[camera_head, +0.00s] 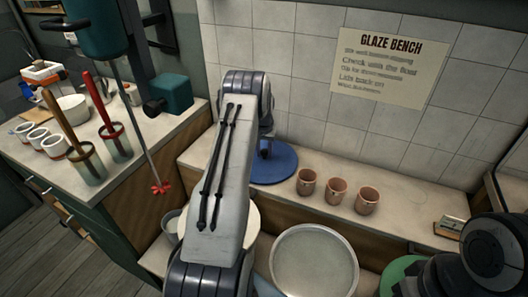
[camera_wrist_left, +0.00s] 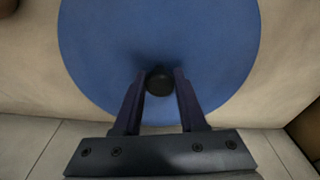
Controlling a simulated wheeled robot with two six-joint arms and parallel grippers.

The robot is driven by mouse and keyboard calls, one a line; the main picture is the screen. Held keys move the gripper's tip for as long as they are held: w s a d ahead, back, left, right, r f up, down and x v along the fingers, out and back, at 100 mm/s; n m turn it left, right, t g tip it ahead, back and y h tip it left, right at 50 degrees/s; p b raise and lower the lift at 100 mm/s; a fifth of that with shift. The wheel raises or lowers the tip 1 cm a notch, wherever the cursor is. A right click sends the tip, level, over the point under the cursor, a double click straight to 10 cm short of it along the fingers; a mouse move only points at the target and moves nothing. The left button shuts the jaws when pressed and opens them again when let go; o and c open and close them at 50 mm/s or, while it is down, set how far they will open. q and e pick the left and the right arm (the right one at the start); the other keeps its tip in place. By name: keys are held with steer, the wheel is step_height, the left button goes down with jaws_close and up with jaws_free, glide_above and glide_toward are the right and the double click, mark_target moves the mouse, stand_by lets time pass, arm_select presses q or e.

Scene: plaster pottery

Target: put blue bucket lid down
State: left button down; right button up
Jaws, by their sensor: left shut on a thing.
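The blue bucket lid (camera_head: 282,166) is a flat round disc over the pale ledge below the wall, left of the cups. It fills the middle of the left wrist view (camera_wrist_left: 105,45), looking level. In the head view my left arm hides part of the lid and most of this gripper (camera_head: 264,150). I cannot tell whether the lid touches the ledge or hovers just above it. My right gripper does not show.
Several clay cups (camera_head: 336,190) stand right of the lid on the ledge (camera_head: 410,222). Below are an open round bucket (camera_head: 314,262) and a green round thing (camera_head: 397,275). A small card block (camera_head: 449,226) lies far right. A mixer (camera_head: 168,93) stands left.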

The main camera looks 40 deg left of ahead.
mark_target(263, 161)
arm_select(q)
steer(key=shift+f, duration=0.2)
steer(key=shift+c, duration=2.3)
jaws_free()
steer(key=shift+r, duration=0.1)
steer(key=shift+r, duration=0.1)
step_height(263, 161, up, 12)
steer(key=s, duration=0.1)
steer(key=s+d+r+m, duration=0.2)
steer(key=s+d+r, duration=0.1)
steer(key=d, duration=0.8)
steer(key=s+d+r+m+h, duration=0.1)
steer(key=s+d+r+m, duration=0.1)
steer(key=d, duration=0.8)
steer(key=s+d+r+m, duration=0.2)
steer(key=s+d+r, duration=0.1)
steer(key=d, duration=0.8)
steer(key=s+d+r+m, duration=0.1)
steer(key=s+d+m, duration=0.2)
steer(key=s+d, duration=0.85)
steer(key=s+f+m+g, duration=0.1)
steer(key=s+f+m, duration=0.1)
steer(key=s, duration=1.3)
steer(key=shift+s+a+m+h+b, duration=0.3)
steer(key=shift+s+m+b, duration=0.05)
steer(key=shift+m, duration=0.25)
